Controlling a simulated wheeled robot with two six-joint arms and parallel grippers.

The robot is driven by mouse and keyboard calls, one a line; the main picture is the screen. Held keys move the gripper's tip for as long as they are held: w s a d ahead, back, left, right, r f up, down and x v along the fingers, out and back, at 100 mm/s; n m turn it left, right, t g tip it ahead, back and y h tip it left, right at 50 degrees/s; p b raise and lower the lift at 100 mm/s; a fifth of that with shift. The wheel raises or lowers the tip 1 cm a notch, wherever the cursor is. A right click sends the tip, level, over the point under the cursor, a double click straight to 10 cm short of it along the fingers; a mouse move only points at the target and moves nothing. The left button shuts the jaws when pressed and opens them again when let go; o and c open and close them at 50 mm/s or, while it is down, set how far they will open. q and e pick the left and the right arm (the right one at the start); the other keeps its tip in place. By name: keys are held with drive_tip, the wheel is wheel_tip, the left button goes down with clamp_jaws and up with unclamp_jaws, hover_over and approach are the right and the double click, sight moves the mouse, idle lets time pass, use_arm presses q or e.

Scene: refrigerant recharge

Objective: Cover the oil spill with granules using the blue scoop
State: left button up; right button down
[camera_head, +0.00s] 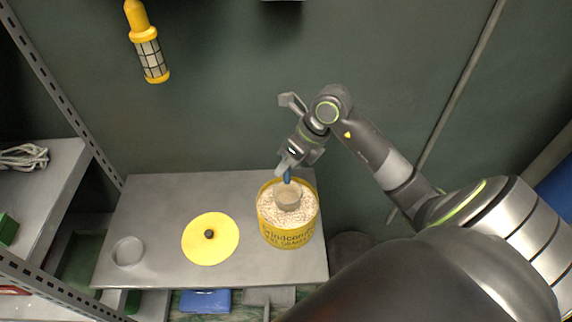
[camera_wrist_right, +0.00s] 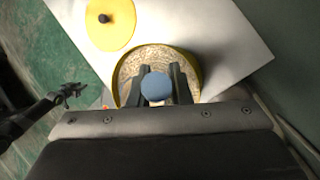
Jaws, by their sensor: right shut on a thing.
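The blue scoop has its blue handle (camera_head: 287,176) in my right gripper (camera_head: 284,168) and its grey-beige cup (camera_head: 288,198) in the mouth of the yellow tub. The yellow tub (camera_head: 290,239) stands on the grey table, filled with pale granules (camera_head: 269,212). In the right wrist view, my right gripper (camera_wrist_right: 157,92) is shut on the handle, whose round blue end (camera_wrist_right: 156,88) faces the camera. A dark gripper at the left of that view (camera_wrist_right: 70,93) looks like my left one; its jaw state is unclear. No oil spill can be made out for certain.
A yellow round lid (camera_head: 211,238) with a black knob lies on the table (camera_head: 165,200) left of the tub. A grey ring-like dish (camera_head: 128,252) is at its left. A yellow caged lamp (camera_head: 149,52) hangs above. A metal shelf (camera_head: 45,175) stands left.

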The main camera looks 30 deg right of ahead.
drive_tip(key=shift+r+p, duration=1.4)
drive_tip(key=shift+r, duration=1.3)
